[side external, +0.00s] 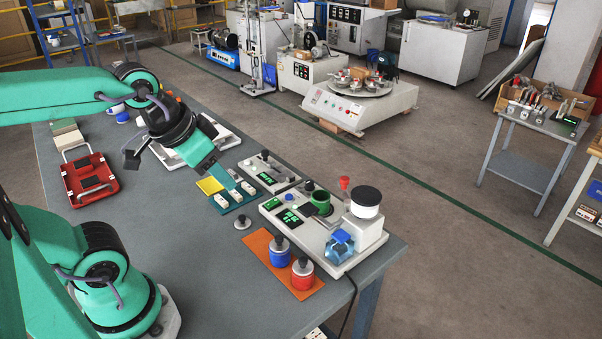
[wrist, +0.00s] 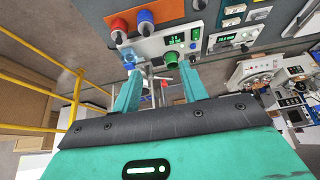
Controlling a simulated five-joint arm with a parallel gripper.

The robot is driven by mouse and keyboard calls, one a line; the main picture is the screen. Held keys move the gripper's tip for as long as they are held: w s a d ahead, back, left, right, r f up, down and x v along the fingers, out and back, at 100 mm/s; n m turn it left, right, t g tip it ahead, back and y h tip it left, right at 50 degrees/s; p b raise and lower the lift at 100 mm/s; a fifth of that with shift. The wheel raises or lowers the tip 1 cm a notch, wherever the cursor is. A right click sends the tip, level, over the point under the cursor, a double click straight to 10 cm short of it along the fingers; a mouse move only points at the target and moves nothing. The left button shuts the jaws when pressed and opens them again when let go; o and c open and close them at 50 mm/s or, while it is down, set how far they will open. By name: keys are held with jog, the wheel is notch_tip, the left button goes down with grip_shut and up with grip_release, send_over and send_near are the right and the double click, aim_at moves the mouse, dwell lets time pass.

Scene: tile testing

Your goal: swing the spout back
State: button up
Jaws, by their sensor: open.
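A white bench device (side external: 320,225) stands at the table's right end, with green displays, a green cup (side external: 321,203) and a white container with a black lid (side external: 366,201). A thin upright part with a red tip (side external: 344,184) stands between the cup and the container; I cannot tell whether it belongs to the spout. The spout is not clearly made out. My gripper (side external: 208,165) is open and empty above the table, left of the device. In the wrist view my gripper's fingers (wrist: 160,88) are apart, with the device (wrist: 155,48) and green cup (wrist: 171,60) beyond them.
An orange mat (side external: 262,243) with a blue jar (side external: 279,253) and a red jar (side external: 302,270) lies in front of the device. A teal tray (side external: 231,194) and a smaller instrument (side external: 267,170) stand to its left. A red case (side external: 88,182) lies farther left.

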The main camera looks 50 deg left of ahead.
jog(key=w+r+m+g, duration=0.1)
jog(key=w+r+m, duration=0.25)
jog(key=w, duration=0.35)
jog(key=m+g, duration=0.5)
jog(key=m, duration=0.7)
send_over(345, 178)
jog(key=shift+f, duration=4.2)
jog(key=shift+f, duration=0.15)
jog(key=shift+f, duration=3.75)
grip_shut()
